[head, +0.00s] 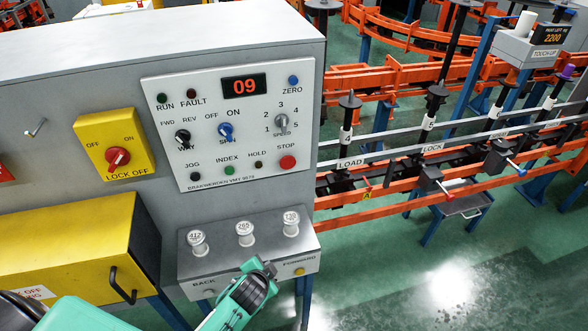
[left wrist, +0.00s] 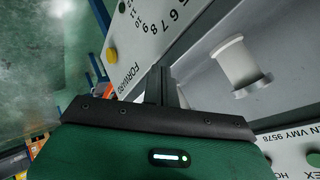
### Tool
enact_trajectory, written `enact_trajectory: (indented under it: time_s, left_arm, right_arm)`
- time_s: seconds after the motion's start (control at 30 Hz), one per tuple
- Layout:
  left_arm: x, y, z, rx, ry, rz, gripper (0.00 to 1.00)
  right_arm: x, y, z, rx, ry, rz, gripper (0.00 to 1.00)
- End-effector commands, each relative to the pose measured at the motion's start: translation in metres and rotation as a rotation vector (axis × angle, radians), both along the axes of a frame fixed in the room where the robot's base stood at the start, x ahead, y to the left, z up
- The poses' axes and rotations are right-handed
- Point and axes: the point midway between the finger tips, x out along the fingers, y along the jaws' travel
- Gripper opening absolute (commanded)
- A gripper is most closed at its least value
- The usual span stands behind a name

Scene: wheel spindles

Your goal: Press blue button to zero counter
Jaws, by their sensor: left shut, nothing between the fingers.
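The blue button (head: 293,79) is a small round cap above the word ZERO at the upper right of the white control panel (head: 212,150). The counter (head: 244,84) left of it reads 09 in red digits. My left gripper (head: 262,268) is shut and empty, low in front of the lower shelf with the white spools, well below the blue button and apart from it. In the left wrist view its dark fingers (left wrist: 161,86) point towards the grey shelf. The blue button does not show there. My right gripper is not in view.
Several white spools (head: 245,234) stand on the shelf under the panel, one close by in the left wrist view (left wrist: 238,65). A yellow button (head: 299,271) is on the shelf's front. A yellow box (head: 70,240) juts out at left. Orange rails (head: 420,200) run at right.

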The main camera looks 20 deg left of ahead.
Motion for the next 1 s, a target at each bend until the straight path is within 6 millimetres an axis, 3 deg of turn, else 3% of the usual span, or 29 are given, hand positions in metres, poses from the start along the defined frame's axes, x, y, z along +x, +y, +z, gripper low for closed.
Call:
enact_trajectory:
  time_s: [0.03,0.3,0.5,0.6,0.7,0.8,1.0]
  left_arm:
    - [0.017,-0.001,0.036,0.041,-0.065,-0.028,0.0]
    - [0.078,-0.01,0.215,0.341,-0.424,-0.17,0.0]
    - [0.102,-0.027,0.345,0.646,-0.714,-0.259,0.0]
    - [0.11,-0.04,0.395,0.813,-0.844,-0.3,0.0]
    - [0.115,-0.053,0.431,0.965,-0.945,-0.336,0.0]
    - [0.117,-0.063,0.452,1.069,-1.007,-0.358,0.0]
    - [0.118,-0.069,0.462,1.128,-1.04,-0.372,0.0]
  right_arm:
    - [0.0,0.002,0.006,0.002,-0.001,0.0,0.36]
    - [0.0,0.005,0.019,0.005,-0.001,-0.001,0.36]
    - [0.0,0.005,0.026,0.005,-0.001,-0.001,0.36]
    - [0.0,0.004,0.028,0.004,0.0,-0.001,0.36]
    - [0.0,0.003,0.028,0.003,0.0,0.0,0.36]
    - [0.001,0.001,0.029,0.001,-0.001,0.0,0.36]
    - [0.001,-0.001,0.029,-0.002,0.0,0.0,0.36]
